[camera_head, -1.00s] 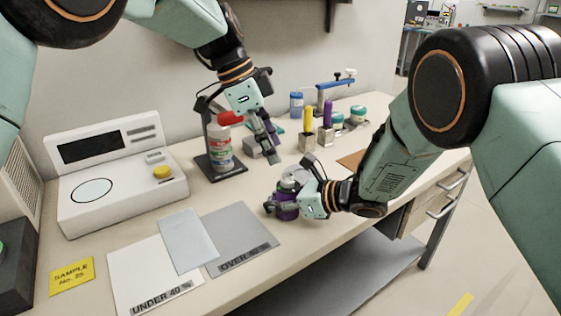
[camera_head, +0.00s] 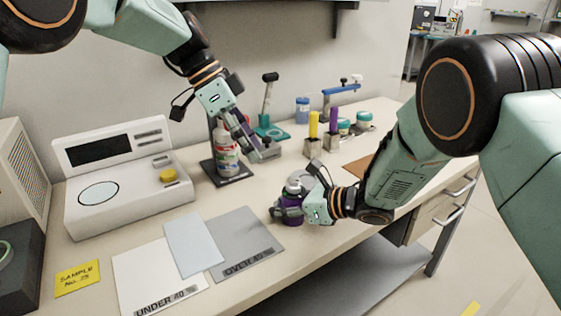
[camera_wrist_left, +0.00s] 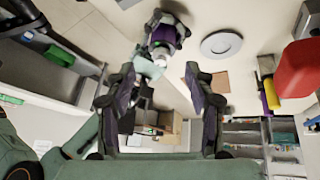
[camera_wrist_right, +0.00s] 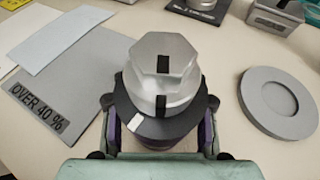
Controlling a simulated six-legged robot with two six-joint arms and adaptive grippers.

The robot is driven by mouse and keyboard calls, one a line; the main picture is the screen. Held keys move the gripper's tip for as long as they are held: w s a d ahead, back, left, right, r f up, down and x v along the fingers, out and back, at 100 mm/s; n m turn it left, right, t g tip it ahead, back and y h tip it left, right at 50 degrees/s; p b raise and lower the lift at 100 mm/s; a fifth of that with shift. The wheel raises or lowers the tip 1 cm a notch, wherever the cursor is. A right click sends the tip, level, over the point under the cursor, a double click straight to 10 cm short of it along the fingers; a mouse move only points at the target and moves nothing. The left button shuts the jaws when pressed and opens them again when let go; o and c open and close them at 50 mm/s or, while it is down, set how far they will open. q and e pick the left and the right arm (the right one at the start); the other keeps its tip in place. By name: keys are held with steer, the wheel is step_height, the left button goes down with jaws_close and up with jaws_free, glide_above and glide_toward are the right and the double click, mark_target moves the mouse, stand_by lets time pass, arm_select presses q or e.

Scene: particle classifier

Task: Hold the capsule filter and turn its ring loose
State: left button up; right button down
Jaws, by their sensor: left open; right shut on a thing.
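The capsule filter (camera_head: 292,196) stands near the bench's front edge, with a silver top and a purple body. In the right wrist view its silver hexagonal cap (camera_wrist_right: 164,58) has a black mark. Below it sits a dark flat ring (camera_wrist_right: 185,122) with a white mark. My right gripper (camera_head: 290,212) is shut around the filter's body from the right, its fingers partly hiding it. My left gripper (camera_head: 254,150) is open and empty, above and behind the filter, apart from it. In the left wrist view the filter (camera_wrist_left: 163,36) shows beyond the open fingers.
A round grey dish (camera_wrist_right: 284,100) lies beside the filter. A white bottle (camera_head: 226,150) on a dark stand is close to my left gripper. Metal blocks with yellow (camera_head: 313,125) and purple handles stand behind. Grey (camera_head: 242,232) and white sheets lie left; a white instrument (camera_head: 120,185) stands further left.

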mark_target(286, 190)
arm_select(q)
steer(key=a+f+n+h, duration=0.1)
steer(key=a+f+h, duration=0.4)
steer(key=d+f+h, duration=0.1)
steer(key=d, duration=0.3)
steer(key=d+f+m, duration=0.1)
steer(key=d, duration=0.3)
steer(key=d+f+m+t+h, duration=0.1)
steer(key=d, duration=0.3)
steer(key=shift+f+h, duration=0.2)
steer(key=shift+h, duration=0.1)
jaws_close()
